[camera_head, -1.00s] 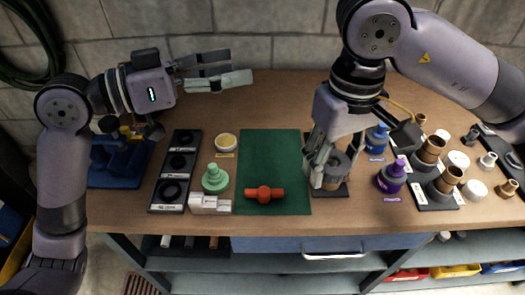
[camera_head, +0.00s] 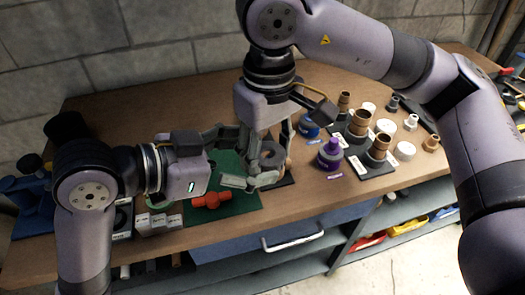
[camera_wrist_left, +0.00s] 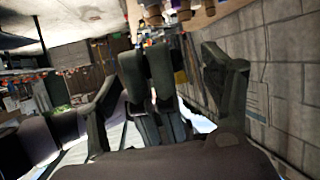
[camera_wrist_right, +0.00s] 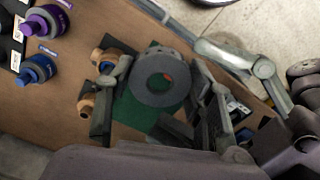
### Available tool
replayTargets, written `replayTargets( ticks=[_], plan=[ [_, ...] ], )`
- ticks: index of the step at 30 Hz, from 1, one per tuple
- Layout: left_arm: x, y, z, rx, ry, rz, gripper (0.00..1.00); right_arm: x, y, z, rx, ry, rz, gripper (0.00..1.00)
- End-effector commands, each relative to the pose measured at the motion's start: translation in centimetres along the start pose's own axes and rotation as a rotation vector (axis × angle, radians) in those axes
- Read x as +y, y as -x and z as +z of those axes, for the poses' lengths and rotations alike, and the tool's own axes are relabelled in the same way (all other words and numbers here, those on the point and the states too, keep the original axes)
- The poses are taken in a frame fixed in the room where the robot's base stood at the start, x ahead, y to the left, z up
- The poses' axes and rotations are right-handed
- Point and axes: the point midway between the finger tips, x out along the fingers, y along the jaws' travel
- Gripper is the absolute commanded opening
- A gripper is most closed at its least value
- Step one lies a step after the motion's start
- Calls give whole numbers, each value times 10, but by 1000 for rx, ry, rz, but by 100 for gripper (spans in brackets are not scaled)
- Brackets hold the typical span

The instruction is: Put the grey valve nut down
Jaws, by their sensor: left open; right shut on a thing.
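The grey valve nut (camera_head: 269,154) is a thick grey ring. My right gripper (camera_head: 272,150) is shut on it, just above the work surface near the mat's right edge. In the right wrist view the nut (camera_wrist_right: 146,91) sits between the fingers, with red showing through its hole. My left gripper (camera_head: 258,160) is open and empty, its fingers reaching in from the left close beside the nut. In the head view the fingers of both grippers overlap, so I cannot tell whether the left ones touch the nut. The left wrist view shows the open fingers but no nut.
The green mat (camera_head: 238,203) holds a red valve body (camera_head: 212,201). Brown fittings (camera_wrist_right: 86,104) also show beside the nut in the right wrist view.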

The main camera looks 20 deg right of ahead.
Motion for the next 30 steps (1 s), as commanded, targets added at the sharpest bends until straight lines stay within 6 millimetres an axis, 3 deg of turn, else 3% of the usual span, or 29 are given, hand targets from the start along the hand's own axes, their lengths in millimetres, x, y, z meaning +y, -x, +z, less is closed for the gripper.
replayTargets(
  ticks=[6, 18, 30],
  plan=[
    [0, -26, 0, 1, 1, 1, 73, 0, 0, 0, 0, 0, 0, 17],
    [0, -33, 0, 1, -1, -1, 73, 0, 0, 0, 0, 0, 0, 17],
    [0, -32, 0, 1, 0, -1, 46, 0, 0, 0, 0, 1, 0, 17]
  ],
)
